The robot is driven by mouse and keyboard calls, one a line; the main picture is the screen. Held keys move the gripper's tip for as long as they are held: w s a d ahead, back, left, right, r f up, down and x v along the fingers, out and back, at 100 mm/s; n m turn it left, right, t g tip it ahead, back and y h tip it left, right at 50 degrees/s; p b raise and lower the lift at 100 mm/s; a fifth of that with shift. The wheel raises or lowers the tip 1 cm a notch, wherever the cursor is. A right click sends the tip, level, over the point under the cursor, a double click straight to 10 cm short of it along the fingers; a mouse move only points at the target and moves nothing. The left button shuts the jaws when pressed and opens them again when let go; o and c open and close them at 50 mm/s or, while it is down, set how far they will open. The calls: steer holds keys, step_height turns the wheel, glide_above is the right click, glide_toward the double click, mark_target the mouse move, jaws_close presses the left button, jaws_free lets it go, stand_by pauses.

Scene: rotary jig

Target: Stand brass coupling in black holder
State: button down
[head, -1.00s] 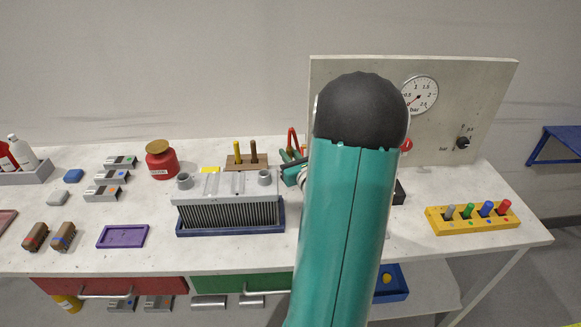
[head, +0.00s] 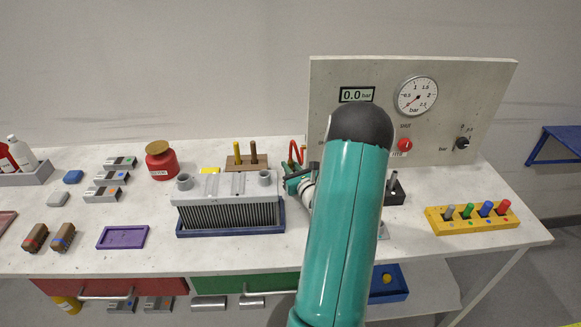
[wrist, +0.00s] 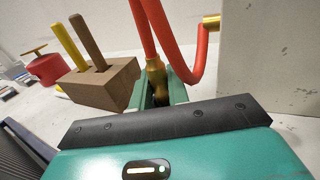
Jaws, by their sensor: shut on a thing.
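In the wrist view my gripper (wrist: 162,95) is shut on the brass coupling (wrist: 155,78), which sits between its teal fingers. A red hose (wrist: 148,25) rises from the coupling and loops right to another brass fitting (wrist: 211,21). The coupling looks roughly upright; its lower end is hidden by the fingers. In the head view my gripper (head: 296,182) is just right of the grey finned block, and the coupling is too small to make out. A black block (head: 396,197) with a grey pin, probably the black holder, stands right of my arm, partly hidden by it.
A brown wooden block (wrist: 108,83) with a yellow and a dark rod stands close left of my gripper. The finned block (head: 228,210) is also near. The gauge panel (head: 460,100) stands behind. A yellow rack (head: 470,226) with coloured pegs lies at the right.

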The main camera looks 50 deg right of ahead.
steer(key=shift+f, duration=0.15)
steer(key=c, duration=1.3)
jaws_free()
steer(key=shift+c, duration=0.2)
steer(key=shift+r, duration=0.2)
steer(key=v, duration=1.2)
